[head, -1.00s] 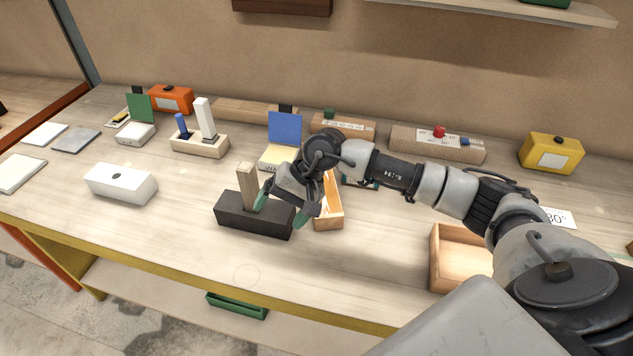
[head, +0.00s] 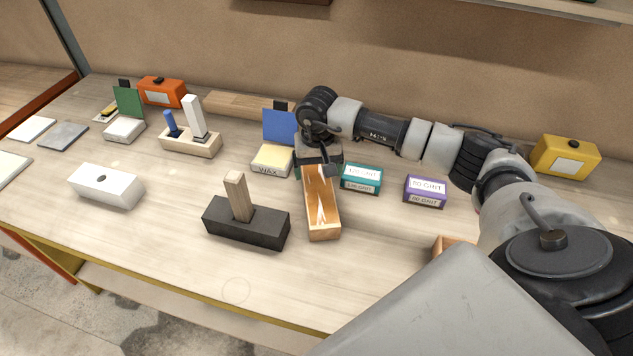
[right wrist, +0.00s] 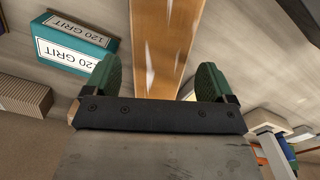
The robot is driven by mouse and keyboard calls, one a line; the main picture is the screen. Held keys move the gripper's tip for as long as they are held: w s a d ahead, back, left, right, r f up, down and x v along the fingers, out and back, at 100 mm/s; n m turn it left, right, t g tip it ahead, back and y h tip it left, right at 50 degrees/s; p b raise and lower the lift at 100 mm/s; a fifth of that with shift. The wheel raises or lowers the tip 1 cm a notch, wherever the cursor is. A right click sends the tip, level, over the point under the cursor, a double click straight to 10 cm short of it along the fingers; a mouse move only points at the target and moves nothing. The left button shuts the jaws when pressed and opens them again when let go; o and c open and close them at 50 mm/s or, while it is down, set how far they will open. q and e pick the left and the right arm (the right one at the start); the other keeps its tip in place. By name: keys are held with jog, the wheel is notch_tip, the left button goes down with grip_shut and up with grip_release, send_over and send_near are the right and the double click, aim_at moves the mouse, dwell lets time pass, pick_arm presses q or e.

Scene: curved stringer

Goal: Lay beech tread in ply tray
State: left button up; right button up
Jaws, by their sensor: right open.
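A pale wooden piece (head: 238,197), which looks like the beech tread, stands upright, slightly tilted, in a black block (head: 246,222). An open wooden box (head: 441,246), which looks like the ply tray, is mostly hidden behind my right arm. My right gripper (head: 314,168) is open over the far end of a long brown wooden strip (head: 322,216) with white streaks. In the right wrist view the strip (right wrist: 166,40) runs between the two green fingertips (right wrist: 166,82), with gaps at both sides. I cannot tell its height above the strip. My left gripper is not in view.
A teal 120 grit box (head: 361,179) and a purple grit box (head: 425,191) stand right of the strip. A wax block (head: 271,160) is to its left. A white block (head: 107,186) stands farther left. The bench's front middle is clear.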

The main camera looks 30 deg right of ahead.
aim_at(317, 179)
jog(key=shift+f, duration=0.75)
jog(key=f+p, duration=0.1)
jog(key=f, duration=0.1)
jog(key=f+p, duration=0.1)
jog(key=f, duration=0.1)
jog(key=shift+w+f, duration=0.2)
jog(key=shift+f, duration=0.4)
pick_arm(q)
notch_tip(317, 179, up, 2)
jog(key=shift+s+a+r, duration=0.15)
pick_arm(e)
jog(key=c, duration=1)
jog(key=shift+w+d, duration=0.1)
jog(key=shift+w, duration=0.05)
jog(key=shift+c, duration=1)
jog(key=shift+r, duration=0.1)
